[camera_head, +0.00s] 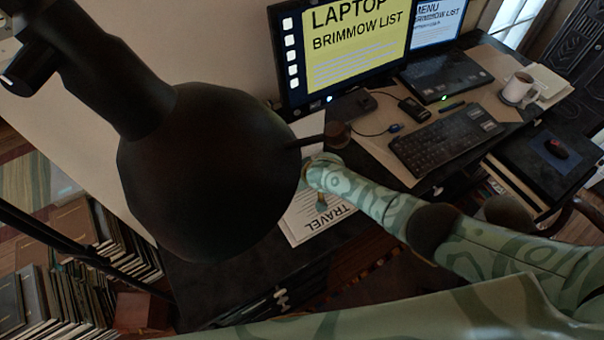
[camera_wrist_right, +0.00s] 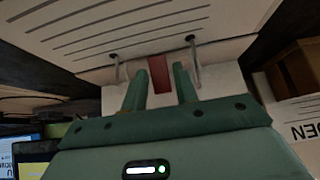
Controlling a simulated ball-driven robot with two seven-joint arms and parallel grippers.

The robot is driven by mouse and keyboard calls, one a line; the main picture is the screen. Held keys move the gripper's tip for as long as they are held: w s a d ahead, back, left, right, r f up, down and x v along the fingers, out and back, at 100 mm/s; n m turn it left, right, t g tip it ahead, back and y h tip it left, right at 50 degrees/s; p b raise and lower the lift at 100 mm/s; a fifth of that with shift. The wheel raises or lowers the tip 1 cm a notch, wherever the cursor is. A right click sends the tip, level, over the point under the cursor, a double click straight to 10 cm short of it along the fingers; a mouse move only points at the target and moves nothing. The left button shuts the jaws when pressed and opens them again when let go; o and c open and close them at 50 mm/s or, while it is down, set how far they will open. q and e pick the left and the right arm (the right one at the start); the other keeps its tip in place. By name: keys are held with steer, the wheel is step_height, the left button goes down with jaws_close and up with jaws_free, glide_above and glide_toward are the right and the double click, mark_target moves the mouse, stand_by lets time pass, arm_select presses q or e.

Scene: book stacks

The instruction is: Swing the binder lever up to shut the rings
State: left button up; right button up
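The binder shows in the right wrist view as a white lined page (camera_wrist_right: 150,25) with two thin metal rings, one at the left (camera_wrist_right: 115,68) and one at the right (camera_wrist_right: 194,62). I cannot tell if the rings are open. A dark red lever (camera_wrist_right: 159,73) sits between them. My right gripper (camera_wrist_right: 160,85) is open, its green fingers apart on either side of the lever, with gaps showing. In the head view my right gripper (camera_head: 322,198) is above a white sheet marked TRAVEL (camera_head: 318,226), and the lever is hidden. My left gripper is not in view.
A large dark round shape (camera_head: 205,170) blocks much of the head view. Monitors (camera_head: 350,45), a keyboard (camera_head: 445,140) and a mug (camera_head: 517,88) stand on the desk. Books (camera_head: 120,250) are stacked at lower left. A brown box (camera_wrist_right: 295,68) is at right in the wrist view.

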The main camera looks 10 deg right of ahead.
steer(key=p+v, duration=1)
steer(key=v, duration=0.6)
steer(key=shift+d+r, duration=0.1)
steer(key=shift+r, duration=0.05)
